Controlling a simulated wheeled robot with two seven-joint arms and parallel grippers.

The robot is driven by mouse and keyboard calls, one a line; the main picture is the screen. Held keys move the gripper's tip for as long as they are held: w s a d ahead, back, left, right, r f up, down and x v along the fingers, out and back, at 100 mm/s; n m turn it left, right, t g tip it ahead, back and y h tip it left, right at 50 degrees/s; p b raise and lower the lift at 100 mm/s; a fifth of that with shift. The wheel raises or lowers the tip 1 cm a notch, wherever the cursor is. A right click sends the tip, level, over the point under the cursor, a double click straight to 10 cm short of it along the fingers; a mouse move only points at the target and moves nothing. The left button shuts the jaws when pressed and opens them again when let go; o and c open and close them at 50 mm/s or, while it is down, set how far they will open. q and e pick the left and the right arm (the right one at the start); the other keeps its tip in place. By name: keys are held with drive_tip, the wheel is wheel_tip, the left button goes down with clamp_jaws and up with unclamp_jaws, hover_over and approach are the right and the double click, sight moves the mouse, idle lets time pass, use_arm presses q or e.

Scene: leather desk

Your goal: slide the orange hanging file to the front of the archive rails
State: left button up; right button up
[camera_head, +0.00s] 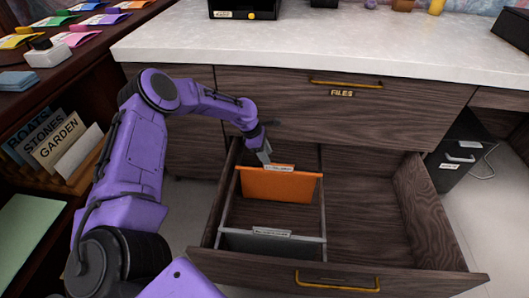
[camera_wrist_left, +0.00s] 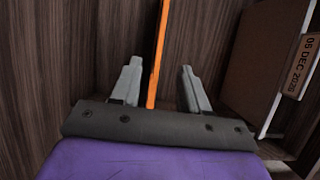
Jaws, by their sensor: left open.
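The orange hanging file (camera_head: 280,187) hangs on the archive rails (camera_head: 323,215) toward the back of the open drawer, with a white label on its top edge. A grey hanging file (camera_head: 272,246) hangs at the front of the rails. My left gripper (camera_head: 264,158) is at the top edge of the orange file, near its label. In the left wrist view, the orange file (camera_wrist_left: 157,55) shows edge-on between the two open fingers of my left gripper (camera_wrist_left: 161,88), with a gap visible on each side. My right gripper is not in view.
The open wooden drawer (camera_head: 408,215) has an empty right half. Its front panel has a gold handle (camera_head: 337,283). A closed drawer labelled FILES (camera_head: 300,110) and a pale countertop (camera_head: 330,45) are behind. A shelf with upright folders (camera_head: 50,143) stands at the left.

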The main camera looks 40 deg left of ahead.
sight(275, 170)
use_arm(q)
drive_tip(key=shift+a+f, duration=0.25)
drive_tip(key=shift+f, duration=0.05)
drive_tip(key=b+x, duration=0.4)
drive_tip(key=x, duration=0.5)
drive_tip(key=shift+w+d+f+b, duration=0.15)
drive_tip(key=shift+f+b, duration=0.1)
drive_tip(key=shift+b, duration=0.1)
